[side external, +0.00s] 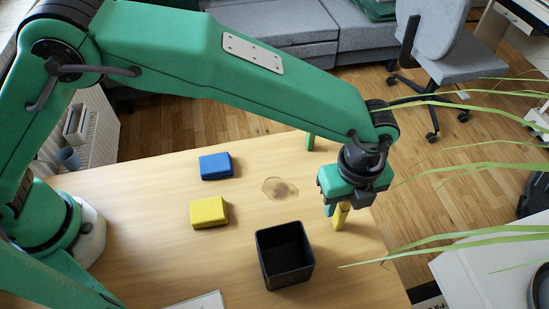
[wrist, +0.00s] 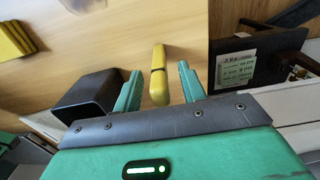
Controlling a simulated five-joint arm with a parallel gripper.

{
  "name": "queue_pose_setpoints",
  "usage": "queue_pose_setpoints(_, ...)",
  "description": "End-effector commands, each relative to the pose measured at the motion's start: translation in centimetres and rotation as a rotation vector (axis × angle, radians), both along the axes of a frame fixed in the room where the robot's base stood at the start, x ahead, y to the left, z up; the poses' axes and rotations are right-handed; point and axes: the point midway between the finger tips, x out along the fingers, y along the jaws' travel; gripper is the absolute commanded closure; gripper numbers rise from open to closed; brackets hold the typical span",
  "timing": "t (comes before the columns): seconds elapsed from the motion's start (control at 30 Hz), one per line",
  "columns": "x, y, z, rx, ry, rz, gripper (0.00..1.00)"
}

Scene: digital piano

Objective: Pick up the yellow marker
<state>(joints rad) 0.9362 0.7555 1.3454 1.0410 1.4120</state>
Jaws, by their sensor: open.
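The yellow marker (side external: 341,216) is at the right part of the wooden table, just below my gripper in the side view. In the wrist view the yellow marker (wrist: 159,82) shows between my two green fingers, with a visible gap on each side. My gripper (side external: 334,208) is open and pointing down. In the wrist view my gripper (wrist: 160,72) has its fingers spread to either side of the marker. The marker's near end is close to the gripper body. Part of the marker is hidden by the fingers in the side view.
A black open box (side external: 285,232) stands left of and nearer than the marker; it also shows in the wrist view (wrist: 88,92). A yellow block (side external: 209,212) and a blue block (side external: 215,166) lie further left. The table's right edge is close to the marker. Plant leaves (side external: 450,168) hang at right.

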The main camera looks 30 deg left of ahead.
Motion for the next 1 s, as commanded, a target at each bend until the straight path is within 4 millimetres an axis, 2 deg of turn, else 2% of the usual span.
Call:
queue_pose_setpoints(0.07,0.0,0.0,0.0,0.0,0.0,0.0,0.63)
queue_pose_setpoints(0.2,0.0,0.0,0.0,0.0,0.0,0.0,0.91)
queue_pose_setpoints(0.27,0.0,0.0,0.0,0.0,0.0,0.0,1.0)
queue_pose_setpoints(0.67,0.0,0.0,0.4,-0.001,-0.001,0.0,1.0)
queue_pose_setpoints(0.87,0.1,-0.1,2.0,-0.004,-0.002,0.0,1.0)
queue_pose_setpoints(1.0,0.1,-0.1,4.0,-0.004,-0.002,0.0,1.0)
